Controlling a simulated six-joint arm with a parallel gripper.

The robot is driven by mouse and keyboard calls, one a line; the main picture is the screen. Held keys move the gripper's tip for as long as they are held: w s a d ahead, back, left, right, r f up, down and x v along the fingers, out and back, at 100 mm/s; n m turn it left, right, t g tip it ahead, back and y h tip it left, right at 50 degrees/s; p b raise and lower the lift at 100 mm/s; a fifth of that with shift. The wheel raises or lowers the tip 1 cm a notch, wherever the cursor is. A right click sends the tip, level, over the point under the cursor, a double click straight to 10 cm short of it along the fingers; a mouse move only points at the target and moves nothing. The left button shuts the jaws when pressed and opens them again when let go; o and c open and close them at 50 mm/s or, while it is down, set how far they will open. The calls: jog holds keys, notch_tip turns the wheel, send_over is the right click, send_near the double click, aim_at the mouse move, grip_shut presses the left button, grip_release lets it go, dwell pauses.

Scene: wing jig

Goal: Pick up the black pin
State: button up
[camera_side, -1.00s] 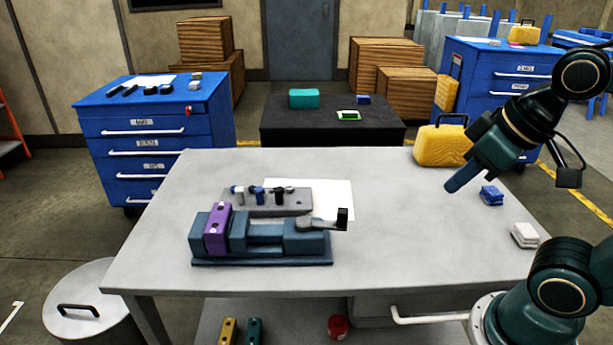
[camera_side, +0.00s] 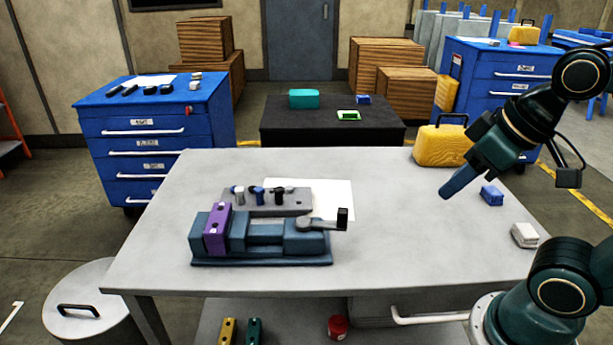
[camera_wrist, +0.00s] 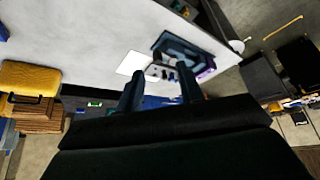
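The black pin (camera_side: 279,196) stands in a grey block (camera_side: 298,203) on the table, at the right of a row with a blue pin (camera_side: 258,196) and a white pin (camera_side: 239,197). In the side view my gripper (camera_side: 445,193) is above the table's right part, well to the right of the pins and apart from them. In the wrist view my gripper (camera_wrist: 160,79) shows two separated fingers with nothing between them. The grey block (camera_wrist: 160,72) shows small beyond the fingertips; I cannot tell the pins apart there.
A blue vise (camera_side: 265,257) with a purple block (camera_side: 217,230) stands in front of the grey block. A white sheet (camera_side: 335,197) lies behind. A yellow case (camera_side: 440,148), a blue block (camera_side: 492,196) and a white block (camera_side: 524,235) are at the right. The table's middle right is clear.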

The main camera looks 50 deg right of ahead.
jog(key=o, duration=0.3)
jog(key=w+d+r+n+g+y, duration=0.15)
jog(key=w+n, duration=0.25)
jog(key=w, duration=1.9)
jog(key=w+d+f+n, duration=0.2)
jog(key=w+f, duration=0.6)
jog(key=w, duration=0.2)
jog(key=w+d+f+n+y, duration=0.1)
jog(key=w+d+f+n, duration=0.1)
jog(key=w+f, duration=0.6)
jog(key=shift+w+d+f, duration=0.15)
jog(key=shift+w+d, duration=0.65)
jog(key=shift+w, duration=0.15)
jog(key=shift+g+y, duration=0.25)
